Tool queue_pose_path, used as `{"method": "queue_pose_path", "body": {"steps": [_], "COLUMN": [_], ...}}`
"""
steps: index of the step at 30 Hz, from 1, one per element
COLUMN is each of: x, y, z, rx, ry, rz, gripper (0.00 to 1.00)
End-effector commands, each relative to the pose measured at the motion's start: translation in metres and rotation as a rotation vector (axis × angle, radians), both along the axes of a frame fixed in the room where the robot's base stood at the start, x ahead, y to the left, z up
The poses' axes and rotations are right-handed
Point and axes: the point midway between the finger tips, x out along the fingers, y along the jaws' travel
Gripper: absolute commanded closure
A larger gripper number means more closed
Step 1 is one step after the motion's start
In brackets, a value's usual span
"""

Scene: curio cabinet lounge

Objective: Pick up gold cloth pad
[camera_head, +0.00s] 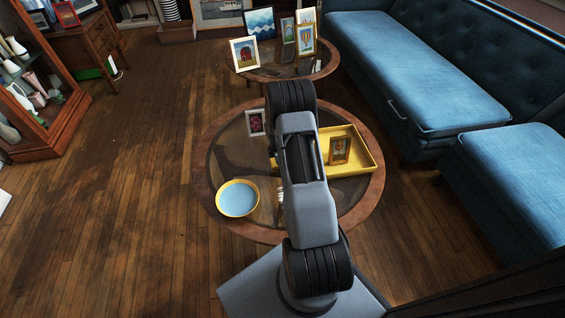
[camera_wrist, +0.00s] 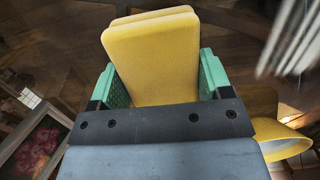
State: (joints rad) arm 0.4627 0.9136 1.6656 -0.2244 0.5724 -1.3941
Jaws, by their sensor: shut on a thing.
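The gold cloth pad (camera_wrist: 155,60) shows in the wrist view as a thick, folded yellow pad with rounded corners. My gripper (camera_wrist: 158,85) has its green fingers on both sides of the pad and is shut on it. The pad's near end is hidden behind the dark gripper body. In the head view my arm covers the middle of the near round table, and neither the pad nor the fingers can be made out there.
The near round glass table (camera_head: 227,119) bears a yellow tray (camera_head: 371,150), a yellow-rimmed blue bowl (camera_head: 237,198) and small picture frames (camera_head: 256,122). A second table (camera_head: 262,74) with frames stands behind. A blue sofa (camera_head: 420,70) is right; a cabinet (camera_head: 62,125) is left. Floor between is clear.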

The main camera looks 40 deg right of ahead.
Motion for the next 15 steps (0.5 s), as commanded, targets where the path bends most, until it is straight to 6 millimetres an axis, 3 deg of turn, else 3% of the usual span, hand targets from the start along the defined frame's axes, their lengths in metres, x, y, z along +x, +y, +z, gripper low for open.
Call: {"method": "queue_pose_path", "body": {"steps": [8, 15], "x": [0.000, 0.001], "y": [0.000, 0.000], "z": [0.003, 0.029], "rx": [0.000, -0.001], "ry": [-0.001, -0.003], "rz": [0.000, -0.001], "gripper": [0.52, 0.52]}}
